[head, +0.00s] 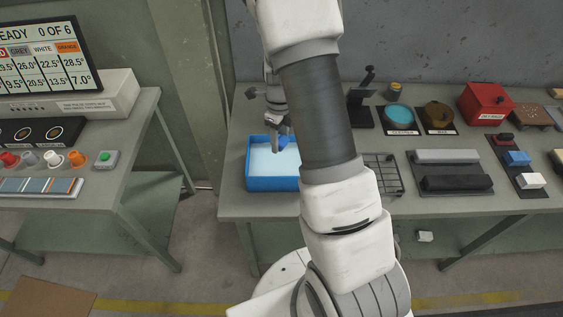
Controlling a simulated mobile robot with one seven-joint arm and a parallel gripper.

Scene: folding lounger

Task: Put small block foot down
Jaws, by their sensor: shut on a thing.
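My gripper (281,131) points down over the blue tray (271,185) on the right-hand bench. It is shut on a small blue piece (283,143), which shows below the fingers. The piece is small and its shape is hard to make out. It appears to be above the pale surface inside the tray, but I cannot tell whether it touches it. My arm hides the right part of the tray.
To the right are a wire rack (384,175), a light grey bar (447,157), a dark bar (456,184), and red (504,138), blue (517,158) and white (532,181) blocks. Round dishes (400,117) and a red box (486,103) stand behind. The left bench (130,130) is separate.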

